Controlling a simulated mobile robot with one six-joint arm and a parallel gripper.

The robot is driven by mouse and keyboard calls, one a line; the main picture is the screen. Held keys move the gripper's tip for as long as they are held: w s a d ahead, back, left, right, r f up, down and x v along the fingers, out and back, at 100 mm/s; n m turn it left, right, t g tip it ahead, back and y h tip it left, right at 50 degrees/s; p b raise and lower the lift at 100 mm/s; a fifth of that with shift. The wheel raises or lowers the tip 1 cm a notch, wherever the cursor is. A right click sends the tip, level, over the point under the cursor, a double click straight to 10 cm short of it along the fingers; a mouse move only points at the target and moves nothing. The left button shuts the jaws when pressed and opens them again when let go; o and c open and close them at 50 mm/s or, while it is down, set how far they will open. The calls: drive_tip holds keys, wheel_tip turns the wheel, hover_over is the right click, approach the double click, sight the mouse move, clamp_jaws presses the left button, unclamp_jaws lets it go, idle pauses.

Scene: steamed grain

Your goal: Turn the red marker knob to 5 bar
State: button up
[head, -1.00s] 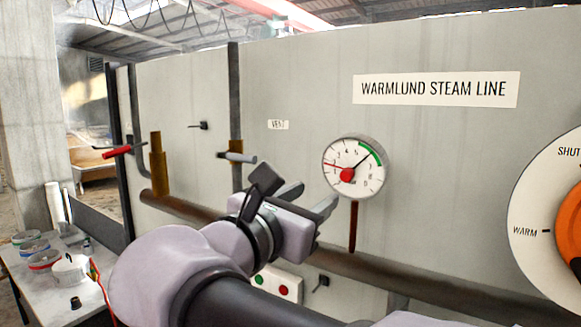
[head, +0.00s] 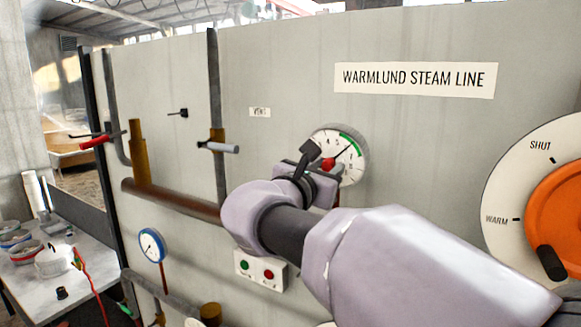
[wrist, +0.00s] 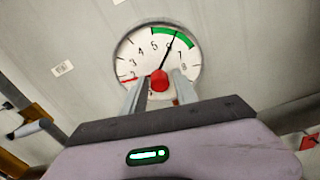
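The round white gauge (head: 352,177) is on the grey panel, partly behind my gripper in the head view. The wrist view shows its dial (wrist: 190,72) from close up. The red marker knob (wrist: 159,80) is at the dial's centre, and it shows in the head view too (head: 328,164). A red mark (wrist: 129,79) shows at the dial's lower left, by the low numbers. The black needle (wrist: 172,44) points up into the green arc. My gripper (wrist: 160,88) is open, one finger on each side of the knob, with gaps visible. Contact cannot be told.
An orange handwheel (head: 560,205) on a white dial stands at the right. A green and red button box (head: 258,270) and a blue-rimmed gauge (head: 151,245) are lower on the panel.

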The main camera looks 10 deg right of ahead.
clamp_jaws()
drive_tip(key=shift+f+b, duration=0.1)
drive_tip(key=shift+b, duration=0.35)
drive_tip(key=m+b, duration=0.1)
drive_tip(key=b, duration=0.1)
drive_tip(key=m+b, duration=0.1)
drive_tip(key=b, duration=0.1)
drive_tip(key=shift+f+t+y+b, duration=0.25)
drive_tip(key=shift+t+y+b, duration=0.05)
drive_tip(key=shift+b, duration=0.1)
drive_tip(key=m+t+y+b, duration=0.1)
drive_tip(key=m+b, duration=0.3)
drive_tip(key=b, duration=0.4)
drive_tip(key=shift+m+b, duration=0.3)
drive_tip(key=shift+b, duration=0.1)
drive_tip(key=m+b, duration=0.2)
drive_tip(key=b, duration=0.2)
drive_tip(key=m+t+b, duration=0.1)
drive_tip(key=m+b, duration=0.2)
drive_tip(key=b, duration=0.2)
drive_tip(key=shift+t, duration=0.3)
drive_tip(key=m+b, duration=0.4)
drive_tip(key=shift+r+t, duration=0.3)
drive_tip(key=shift+t, duration=0.1)
drive_tip(key=shift+r+m+b, duration=0.15)
drive_tip(key=shift+m+b, duration=0.25)
drive_tip(key=shift+b, duration=0.05)
